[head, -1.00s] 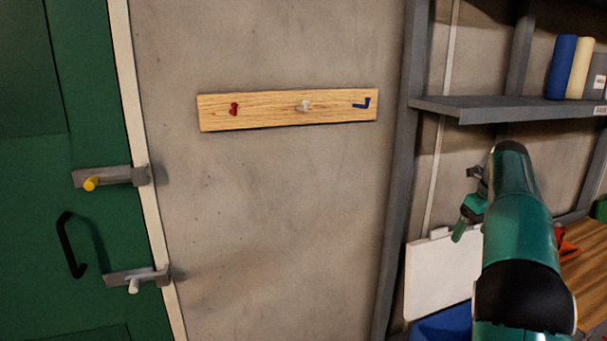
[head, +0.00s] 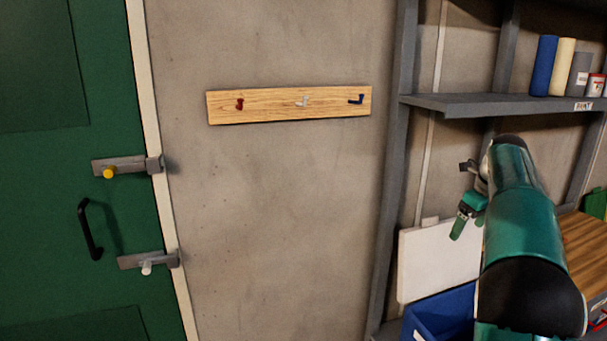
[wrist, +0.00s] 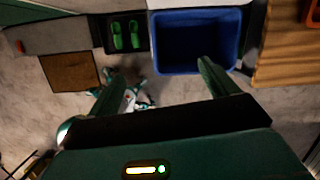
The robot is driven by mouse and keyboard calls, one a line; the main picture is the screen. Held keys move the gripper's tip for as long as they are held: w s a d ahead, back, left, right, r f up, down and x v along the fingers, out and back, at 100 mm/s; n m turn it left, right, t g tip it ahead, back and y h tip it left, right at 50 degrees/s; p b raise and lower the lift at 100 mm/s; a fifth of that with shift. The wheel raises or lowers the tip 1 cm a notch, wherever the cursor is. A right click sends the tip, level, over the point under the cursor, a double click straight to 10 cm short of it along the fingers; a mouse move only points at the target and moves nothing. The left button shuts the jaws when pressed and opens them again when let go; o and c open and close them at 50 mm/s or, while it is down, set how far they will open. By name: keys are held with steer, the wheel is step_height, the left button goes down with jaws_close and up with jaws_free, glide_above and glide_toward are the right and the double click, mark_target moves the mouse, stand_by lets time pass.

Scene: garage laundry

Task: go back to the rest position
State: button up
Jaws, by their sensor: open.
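My green arm rises at the right of the head view, and part of my gripper (head: 470,208) shows beyond its left side. In the wrist view my gripper (wrist: 162,72) is open, with its two green fingers spread wide and nothing between them. Below the fingers lie a blue bin (wrist: 195,70) and the grey floor. The blue bin (head: 440,318) also shows in the head view, below my gripper.
A wooden hook rail (head: 270,113) with red, white and blue hooks hangs on the wall. A green door (head: 55,200) with two latches stands left. A grey shelf (head: 450,104) and a wooden worktop (head: 582,245) are right. A tray with green shoes (wrist: 127,48) lies beside the bin.

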steer(key=s+a+r+n+t, duration=0.1)
steer(key=s+a+r+n, duration=0.1)
steer(key=s+a+n, duration=0.55)
steer(key=s+a+r+n, duration=0.3)
steer(key=s+a+n, duration=0.4)
steer(key=s, duration=0.2)
steer(key=s+a+f+n, duration=0.3)
steer(key=s+f+n, duration=0.1)
steer(key=s+n, duration=0.1)
steer(key=s+a+f+n+t, duration=0.1)
steer(key=s+a+f+n, duration=0.2)
steer(key=s, duration=0.5)
steer(key=s+a+f+n+h, duration=0.1)
steer(key=s+a+f+n, duration=0.3)
steer(key=s+n, duration=0.2)
steer(key=shift+s+a+f+n+t, duration=0.35)
steer(key=shift+a+n+t, duration=0.05)
steer(key=shift+n, duration=0.45)
